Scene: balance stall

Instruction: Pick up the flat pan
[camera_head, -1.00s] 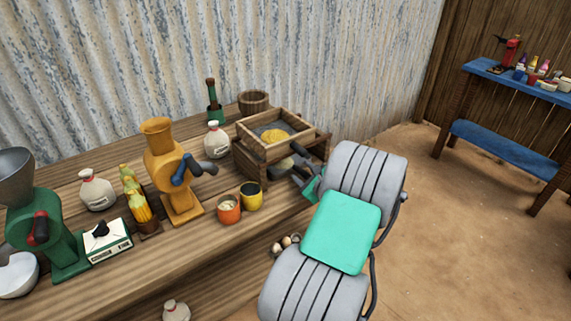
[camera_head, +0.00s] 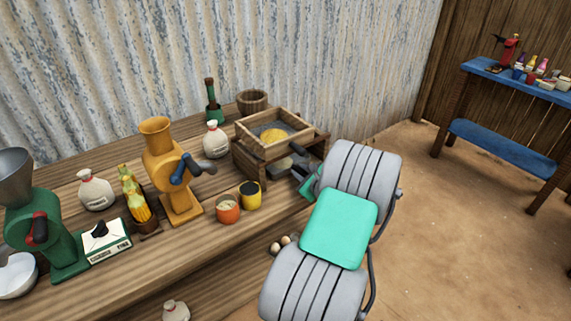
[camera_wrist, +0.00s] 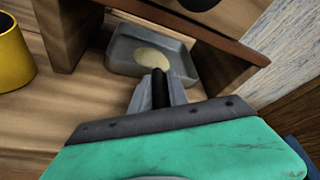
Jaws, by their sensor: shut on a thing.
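The flat pan (camera_wrist: 122,48) is a shallow grey square tray with a pale yellow heap in it. It sits under the wooden sieve stand, inside the open space between its legs. In the head view the pan (camera_head: 283,163) shows only in part, in shadow under the sieve. My gripper (camera_wrist: 160,88) is at the pan's near side, its grey fingers shut on the dark handle between them. I cannot tell whether the pan touches the table.
The wooden sieve box (camera_head: 252,144) sits on its stand close above the pan. A yellow cup (camera_head: 251,196) and an orange cup (camera_head: 228,210) stand in front left. A yellow mill (camera_head: 168,170) and white jar (camera_head: 216,141) stand further left. Table edge is near my arm.

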